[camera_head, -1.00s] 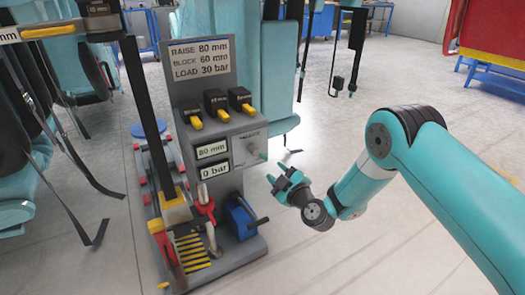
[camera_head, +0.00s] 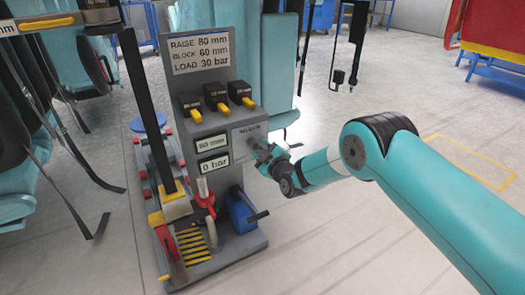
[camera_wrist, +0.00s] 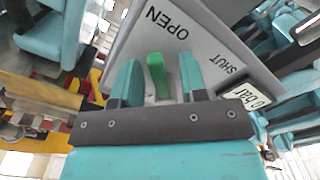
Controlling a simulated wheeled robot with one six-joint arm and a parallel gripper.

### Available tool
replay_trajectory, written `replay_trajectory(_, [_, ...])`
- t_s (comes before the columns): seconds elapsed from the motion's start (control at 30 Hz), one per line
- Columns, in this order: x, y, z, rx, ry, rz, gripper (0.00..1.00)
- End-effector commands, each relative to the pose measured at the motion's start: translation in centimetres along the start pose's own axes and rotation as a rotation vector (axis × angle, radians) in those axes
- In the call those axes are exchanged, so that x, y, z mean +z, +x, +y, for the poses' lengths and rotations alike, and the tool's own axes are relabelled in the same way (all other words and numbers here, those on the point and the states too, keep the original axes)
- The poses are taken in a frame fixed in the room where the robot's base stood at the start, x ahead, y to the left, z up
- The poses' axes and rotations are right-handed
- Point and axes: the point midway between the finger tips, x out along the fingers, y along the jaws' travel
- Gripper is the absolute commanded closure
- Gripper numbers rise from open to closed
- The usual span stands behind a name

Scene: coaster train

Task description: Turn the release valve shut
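The release valve's green lever (camera_wrist: 156,75) stands out from a grey plate (camera_wrist: 215,45) marked OPEN and SHUT in the wrist view. My gripper (camera_wrist: 160,80) is open, with one finger on each side of the lever and a narrow gap showing on both sides. In the head view my gripper (camera_head: 262,154) is at the release plate (camera_head: 246,132) on the right of the grey console (camera_head: 206,72), and it hides the lever there.
The console shows displays reading 80 mm (camera_head: 210,143) and 0 bar (camera_head: 214,164), with several yellow-handled levers above (camera_head: 217,95). A blue pump with a black handle (camera_head: 242,212) sits below my gripper. Dark straps (camera_head: 352,45) hang behind.

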Motion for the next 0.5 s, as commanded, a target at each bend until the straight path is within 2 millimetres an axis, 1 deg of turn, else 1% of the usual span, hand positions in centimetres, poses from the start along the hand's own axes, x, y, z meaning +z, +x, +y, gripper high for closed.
replay_trajectory(0.03, [0.00, -0.01, 0.00, 0.000, 0.000, 0.000, 0.61])
replay_trajectory(0.07, [0.01, -0.02, 0.00, 0.000, 0.000, 0.000, 0.63])
replay_trajectory(0.1, [0.01, -0.02, 0.00, 0.000, 0.000, 0.000, 0.72])
replay_trajectory(0.17, [0.01, -0.02, 0.00, 0.000, 0.000, 0.000, 0.86])
replay_trajectory(0.2, [0.01, -0.03, 0.00, 0.000, 0.000, 0.000, 0.95])
replay_trajectory(0.23, [0.01, -0.03, 0.00, 0.000, 0.000, 0.000, 1.00])
replay_trajectory(0.5, [0.03, -0.04, -0.07, 0.000, 0.012, 0.000, 1.00])
